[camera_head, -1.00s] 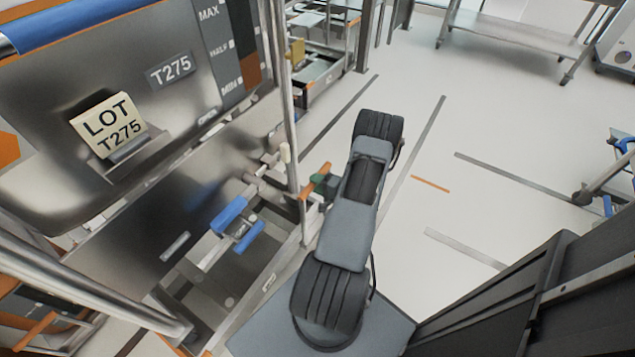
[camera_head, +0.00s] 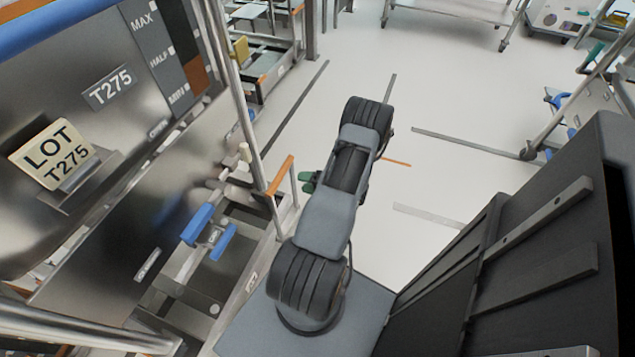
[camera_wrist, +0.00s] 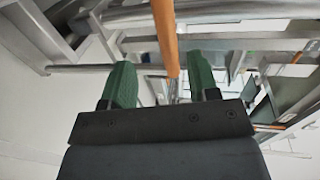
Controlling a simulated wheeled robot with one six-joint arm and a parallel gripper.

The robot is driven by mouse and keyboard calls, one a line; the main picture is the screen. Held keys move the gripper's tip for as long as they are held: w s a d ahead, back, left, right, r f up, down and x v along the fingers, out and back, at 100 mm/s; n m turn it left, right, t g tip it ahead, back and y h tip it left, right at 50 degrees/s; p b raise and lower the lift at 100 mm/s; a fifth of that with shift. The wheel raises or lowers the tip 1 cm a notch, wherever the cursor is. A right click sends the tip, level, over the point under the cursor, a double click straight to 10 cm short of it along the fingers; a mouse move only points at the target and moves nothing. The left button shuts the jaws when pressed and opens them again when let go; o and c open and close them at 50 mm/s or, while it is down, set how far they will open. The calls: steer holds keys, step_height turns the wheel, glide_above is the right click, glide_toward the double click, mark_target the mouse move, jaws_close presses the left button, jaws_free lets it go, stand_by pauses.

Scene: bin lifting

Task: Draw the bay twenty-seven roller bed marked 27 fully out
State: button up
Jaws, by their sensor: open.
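No label reading 27 is legible in either view, so I cannot tell which roller bed is bay twenty-seven's. My gripper (camera_wrist: 162,72) shows two green fingers, open and apart. An orange bar (camera_wrist: 165,35) runs down the wrist view to between the fingertips; I cannot tell how far beyond them it lies. In the head view a green part of my gripper (camera_head: 308,182) shows beside my arm, mostly hidden by it. It is just right of an orange-topped bar (camera_head: 281,174) on a metal frame.
A steel bin (camera_head: 120,60) marked T275 fills the left, with a LOT T275 card (camera_head: 52,153). Blue handles (camera_head: 198,224) sit below it. A metal post (camera_head: 236,90) stands close left of my arm. Open pale floor (camera_head: 460,85) lies right, with a steel table (camera_head: 455,15) behind.

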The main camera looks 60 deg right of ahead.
steer(key=shift+v, duration=2.3)
steer(key=shift+c, duration=0.3)
